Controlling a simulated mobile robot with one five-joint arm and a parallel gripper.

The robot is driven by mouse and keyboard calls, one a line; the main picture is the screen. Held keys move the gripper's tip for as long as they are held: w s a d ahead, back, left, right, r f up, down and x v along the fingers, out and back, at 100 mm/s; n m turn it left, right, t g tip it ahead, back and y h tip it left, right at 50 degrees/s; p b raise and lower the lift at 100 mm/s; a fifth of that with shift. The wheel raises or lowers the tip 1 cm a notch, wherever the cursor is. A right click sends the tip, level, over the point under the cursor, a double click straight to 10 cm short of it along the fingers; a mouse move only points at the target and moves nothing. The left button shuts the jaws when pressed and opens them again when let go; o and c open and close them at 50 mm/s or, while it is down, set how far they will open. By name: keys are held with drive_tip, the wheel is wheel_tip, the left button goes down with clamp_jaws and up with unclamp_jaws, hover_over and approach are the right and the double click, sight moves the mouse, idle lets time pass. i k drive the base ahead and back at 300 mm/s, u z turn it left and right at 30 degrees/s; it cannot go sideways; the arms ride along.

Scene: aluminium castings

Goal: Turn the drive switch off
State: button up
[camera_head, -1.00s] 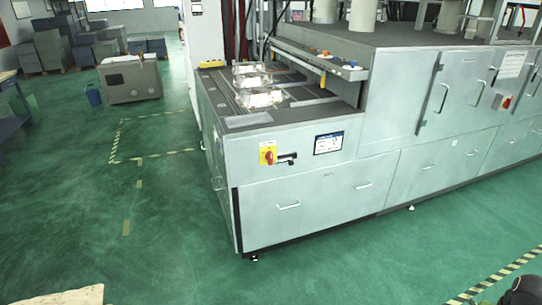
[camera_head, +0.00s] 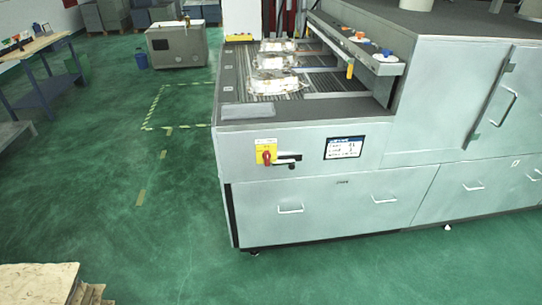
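A yellow plate with a red rotary switch (camera_head: 266,153) sits on the front panel of the big grey machine (camera_head: 300,205), near its left corner. A black lever-like handle (camera_head: 287,161) sticks out to the right, just beside the switch. I cannot tell which of them is the drive switch, and the handle's marking is too small to read. A small lit display (camera_head: 345,148) is to the right on the same panel. My gripper is not in view.
Aluminium castings (camera_head: 277,62) lie on the machine's conveyor bed. Green floor lies open in front and to the left. A wooden pallet (camera_head: 40,284) is at the lower left.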

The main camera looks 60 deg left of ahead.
sight(266, 155)
drive_tip(key=u, duration=0.7)
drive_tip(key=k, duration=0.1)
drive_tip(key=u, duration=3)
drive_tip(key=i, duration=1)
drive_tip(key=u, duration=0.2)
